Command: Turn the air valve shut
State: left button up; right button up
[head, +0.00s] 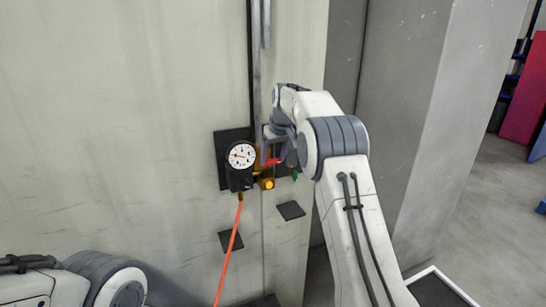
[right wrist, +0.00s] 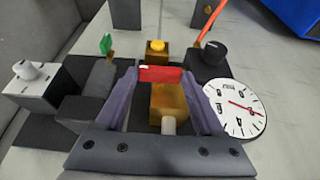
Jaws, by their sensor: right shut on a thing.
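The air valve is a brass body with a red handle (right wrist: 160,74) and shows in the right wrist view. Its brass body (right wrist: 168,102) sits between my fingers. My right gripper (right wrist: 164,76) has its two purple fingers on either side of the red handle, shut on it. In the head view the red handle (head: 273,162) shows beside the round gauge (head: 242,155), with my right gripper (head: 270,147) at it and partly hiding the valve. Only part of my left arm shows at the lower left; its gripper is out of view.
The white-faced gauge (right wrist: 236,108) is close beside one finger. A green-handled part (right wrist: 106,44), a yellow button (right wrist: 156,45), a black knob (right wrist: 213,53) and a white knob (right wrist: 27,70) are nearby. An orange hose (head: 229,250) hangs below the gauge against the wall.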

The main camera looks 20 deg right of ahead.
jog(key=shift+d+r+y+p, duration=0.3)
jog(key=shift+y+p, duration=0.5)
jog(key=shift+p, duration=0.35)
jog(key=shift+d+f+m+y+p, duration=0.2)
jog(key=shift+m+y+p, duration=0.2)
jog(key=shift+y+p, duration=0.2)
jog(key=shift+d+f+y, duration=0.1)
jog(key=shift+y, duration=0.7)
jog(key=shift+w+d+f+m+y, duration=0.1)
jog(key=shift+m+y, duration=0.05)
jog(key=shift+y, duration=0.35)
jog(key=shift+d+f+m+y, duration=0.1)
jog(key=shift+m+y, duration=0.05)
jog(key=shift+y, duration=0.35)
jog(key=o, duration=1.4)
jog(key=shift+d, duration=0.1)
